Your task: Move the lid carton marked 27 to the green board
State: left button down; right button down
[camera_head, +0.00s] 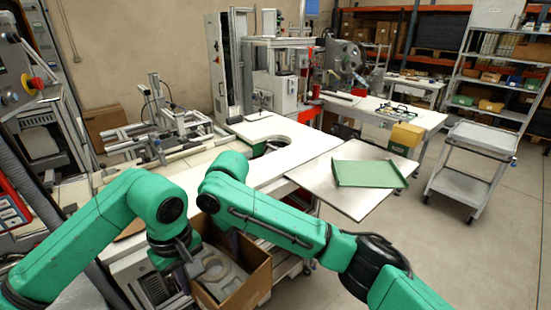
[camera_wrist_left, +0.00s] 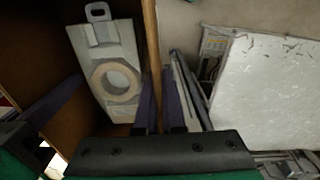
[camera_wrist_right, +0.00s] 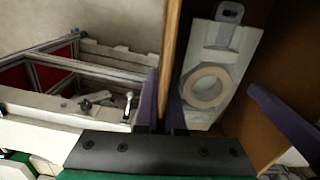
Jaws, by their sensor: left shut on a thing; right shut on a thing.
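An open brown carton (camera_head: 258,282) is in the lower middle of the head view. A pale insert with a round ring (camera_wrist_left: 112,80) lies inside it. No number 27 shows on the carton's visible sides. My left gripper (camera_head: 188,268) is shut on one carton wall; in the left wrist view its fingers (camera_wrist_left: 160,108) straddle that wall. My right gripper is shut on the opposite wall, with its fingers (camera_wrist_right: 165,105) straddling it; in the head view it is mostly hidden behind my arm. The green board (camera_head: 368,174) lies on a pale table to the right, bare.
A white worktop (camera_head: 285,150) with a round cutout lies beyond the carton. A yellow and green box (camera_head: 405,138) stands just behind the board. A grey trolley (camera_head: 470,165) and shelving stand at the right. Machinery is at the back and left.

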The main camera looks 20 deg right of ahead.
aim_at(366, 172)
jog(key=i+l+z, duration=0.35)
jog(key=i+l, duration=0.15)
jog(key=l, duration=0.3)
jog(key=i+l+z, duration=0.4)
jog(key=i+l, duration=0.6)
